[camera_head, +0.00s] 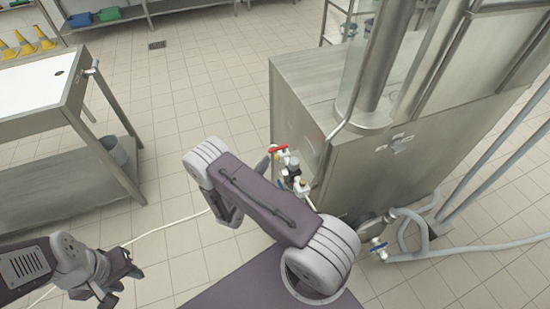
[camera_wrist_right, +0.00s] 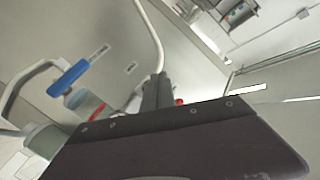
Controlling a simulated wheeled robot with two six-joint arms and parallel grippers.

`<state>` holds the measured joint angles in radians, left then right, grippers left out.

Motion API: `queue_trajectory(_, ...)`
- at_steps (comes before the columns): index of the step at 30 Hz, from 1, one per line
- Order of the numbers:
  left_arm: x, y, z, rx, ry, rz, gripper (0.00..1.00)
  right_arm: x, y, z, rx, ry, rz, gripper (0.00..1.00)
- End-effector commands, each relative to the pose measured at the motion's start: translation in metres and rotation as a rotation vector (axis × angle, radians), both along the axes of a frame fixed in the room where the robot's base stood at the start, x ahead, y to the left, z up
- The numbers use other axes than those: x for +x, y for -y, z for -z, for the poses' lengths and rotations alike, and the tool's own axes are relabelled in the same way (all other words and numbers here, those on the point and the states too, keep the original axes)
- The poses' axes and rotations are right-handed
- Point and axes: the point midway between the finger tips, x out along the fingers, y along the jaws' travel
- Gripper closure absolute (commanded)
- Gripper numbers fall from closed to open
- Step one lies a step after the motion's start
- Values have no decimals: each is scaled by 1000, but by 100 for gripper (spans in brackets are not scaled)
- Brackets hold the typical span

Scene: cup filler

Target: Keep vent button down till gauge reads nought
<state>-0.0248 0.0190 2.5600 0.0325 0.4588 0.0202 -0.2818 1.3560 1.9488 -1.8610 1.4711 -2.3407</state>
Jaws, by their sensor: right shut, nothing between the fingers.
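In the right wrist view my right gripper (camera_wrist_right: 158,90) is shut and empty, its dark fingers close to a steel panel (camera_wrist_right: 112,60). A small red part (camera_wrist_right: 180,101) shows just right of the fingers; I cannot tell whether it is the vent button or whether they touch. In the head view my right gripper is not clearly seen, being behind or beside my arm. No gauge dial can be read in either view. My left gripper (camera_head: 118,286) hangs at the lower left, away from the machine; its fingers are too small to judge.
The steel machine (camera_head: 385,160) stands at the right, with a red-handled valve (camera_head: 279,149) on its left side and a blue-handled valve (camera_head: 378,247) near a grey hose (camera_head: 470,247). A steel table (camera_head: 75,95) stands at the left. The tiled floor between is mostly clear.

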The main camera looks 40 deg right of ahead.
Motion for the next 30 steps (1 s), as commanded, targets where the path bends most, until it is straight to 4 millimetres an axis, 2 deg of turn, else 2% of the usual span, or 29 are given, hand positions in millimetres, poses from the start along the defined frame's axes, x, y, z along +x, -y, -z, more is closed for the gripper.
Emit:
queue_trajectory(4,0,0,1,0,0,0,64,1,-3,0,0,1,-2,100)
queue_trajectory(18,0,0,8,0,0,0,64,12,-46,0,0,3,-3,100)
queue_trajectory(30,0,0,8,0,0,0,64,12,-49,0,0,1,-1,100)
